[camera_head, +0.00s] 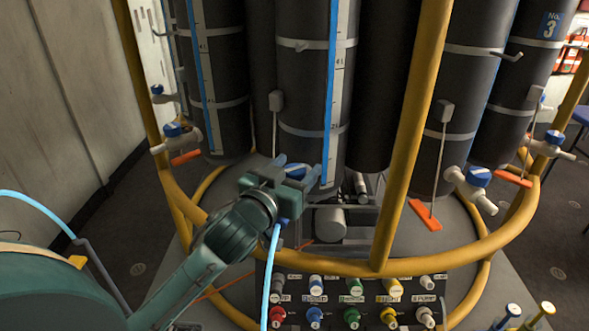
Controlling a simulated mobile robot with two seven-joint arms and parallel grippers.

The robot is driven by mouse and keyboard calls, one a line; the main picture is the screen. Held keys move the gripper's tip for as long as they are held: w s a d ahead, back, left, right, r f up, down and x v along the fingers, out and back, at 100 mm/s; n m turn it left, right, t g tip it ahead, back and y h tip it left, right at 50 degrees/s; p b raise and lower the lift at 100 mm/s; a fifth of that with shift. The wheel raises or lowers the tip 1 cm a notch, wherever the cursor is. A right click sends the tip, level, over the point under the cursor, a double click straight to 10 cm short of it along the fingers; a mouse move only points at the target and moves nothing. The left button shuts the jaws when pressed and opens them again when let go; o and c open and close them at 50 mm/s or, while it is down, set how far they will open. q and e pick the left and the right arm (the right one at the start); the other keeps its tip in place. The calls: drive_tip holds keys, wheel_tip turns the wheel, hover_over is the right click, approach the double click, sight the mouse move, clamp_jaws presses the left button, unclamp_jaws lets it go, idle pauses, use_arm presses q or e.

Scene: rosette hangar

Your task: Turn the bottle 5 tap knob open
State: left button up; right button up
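Tall dark bottles stand in a ring inside a yellow frame. The bottle in the middle (308,100) has a blue-edged scale strip, and its number does not show. A blue tap knob (295,170) is low at its front, partly hidden by my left gripper (294,169). The fingers of that gripper stand apart, one on each side of the knob; whether they press on it I cannot tell. The tap body and the knob's turn position are hidden behind the gripper. My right gripper is not in view.
Yellow frame posts (412,130) and a curved lower rail (440,258) stand close around the bottles. Other blue-knobbed taps (478,178) stick out at the right and left. A panel with coloured knobs (352,296) is below. A light-blue hose (270,270) hangs near my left arm.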

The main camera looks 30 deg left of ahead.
use_arm(q)
drive_tip(key=shift+s, duration=0.1)
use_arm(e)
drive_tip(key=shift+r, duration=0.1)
use_arm(q)
drive_tip(key=s, duration=0.4)
drive_tip(key=s+b, duration=0.1)
drive_tip(key=s, duration=0.1)
drive_tip(key=shift+s+f, duration=0.25)
drive_tip(key=shift+s, duration=0.1)
drive_tip(key=s+p, duration=0.5)
drive_tip(key=s, duration=0.1)
drive_tip(key=shift+s+r, duration=0.15)
drive_tip(key=shift+r, duration=0.1)
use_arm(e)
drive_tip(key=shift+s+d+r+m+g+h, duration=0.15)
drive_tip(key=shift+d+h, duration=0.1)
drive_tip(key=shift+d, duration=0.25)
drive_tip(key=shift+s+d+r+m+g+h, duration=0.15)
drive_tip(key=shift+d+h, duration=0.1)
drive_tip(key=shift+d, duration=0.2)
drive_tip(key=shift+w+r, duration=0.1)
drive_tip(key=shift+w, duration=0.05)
